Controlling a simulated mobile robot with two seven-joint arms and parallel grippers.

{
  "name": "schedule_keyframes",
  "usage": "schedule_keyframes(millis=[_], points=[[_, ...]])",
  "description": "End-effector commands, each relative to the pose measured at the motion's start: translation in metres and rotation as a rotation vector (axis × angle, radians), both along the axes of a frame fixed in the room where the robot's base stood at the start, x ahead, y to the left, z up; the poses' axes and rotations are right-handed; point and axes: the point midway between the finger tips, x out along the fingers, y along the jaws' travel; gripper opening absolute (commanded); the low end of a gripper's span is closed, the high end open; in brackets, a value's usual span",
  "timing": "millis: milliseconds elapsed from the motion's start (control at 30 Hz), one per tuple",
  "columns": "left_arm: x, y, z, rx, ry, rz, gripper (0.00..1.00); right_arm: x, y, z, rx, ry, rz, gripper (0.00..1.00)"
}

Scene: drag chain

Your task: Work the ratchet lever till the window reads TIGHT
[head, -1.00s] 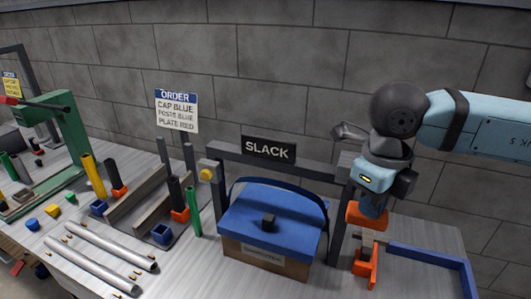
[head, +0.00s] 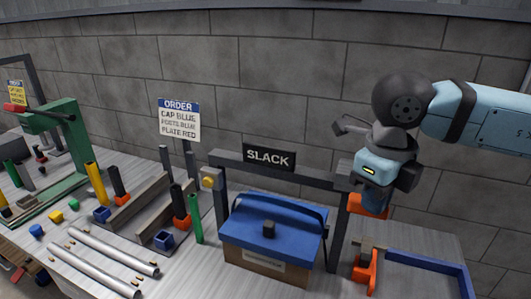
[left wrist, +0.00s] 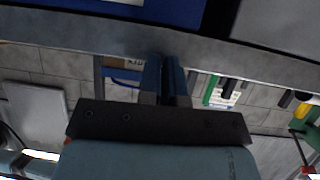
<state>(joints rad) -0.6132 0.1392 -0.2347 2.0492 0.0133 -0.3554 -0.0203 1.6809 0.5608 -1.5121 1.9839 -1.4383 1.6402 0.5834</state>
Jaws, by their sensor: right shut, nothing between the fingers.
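The window (head: 268,157) on the crossbar reads SLACK. An orange piece (head: 360,203), apparently the ratchet lever's handle, is by the right post. My right gripper (head: 374,205) is shut with nothing between its fingers. Its fingertips point down in front of or against the orange piece; I cannot tell whether they touch. A blue strap (head: 285,186) arches over the box (head: 265,263) with its blue top. The ratchet's body is hidden behind my right gripper. In the left wrist view my left gripper's fingers (left wrist: 165,80) are together, with nothing seen between them.
An orange stand (head: 366,272) and a blue angled rail (head: 430,260) are at the right of the table. To the left are pipes (head: 100,270), a fixture with posts (head: 150,207), small blocks and a green press (head: 65,140). An order sign (head: 179,120) stands behind.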

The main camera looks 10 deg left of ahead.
Motion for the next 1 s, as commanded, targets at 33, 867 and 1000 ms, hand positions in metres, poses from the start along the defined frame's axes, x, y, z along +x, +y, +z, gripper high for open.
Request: schedule_keyframes(millis=[33, 867, 1000], points=[[-0.010, 0.000, -0.033, 0.015, 0.075, -0.003, 0.00, 0.000, 0.000, 0.003, 0.000, 0.000, 0.000, 0.00], [-0.013, 0.002, 0.008, 0.017, 0.071, -0.002, 0.00, -0.003, 0.000, 0.100, 0.000, 0.000, 0.001, 0.00], [-0.013, 0.001, 0.008, 0.017, 0.070, -0.002, 0.00, -0.003, 0.000, 0.101, 0.000, 0.000, 0.001, 0.00]])
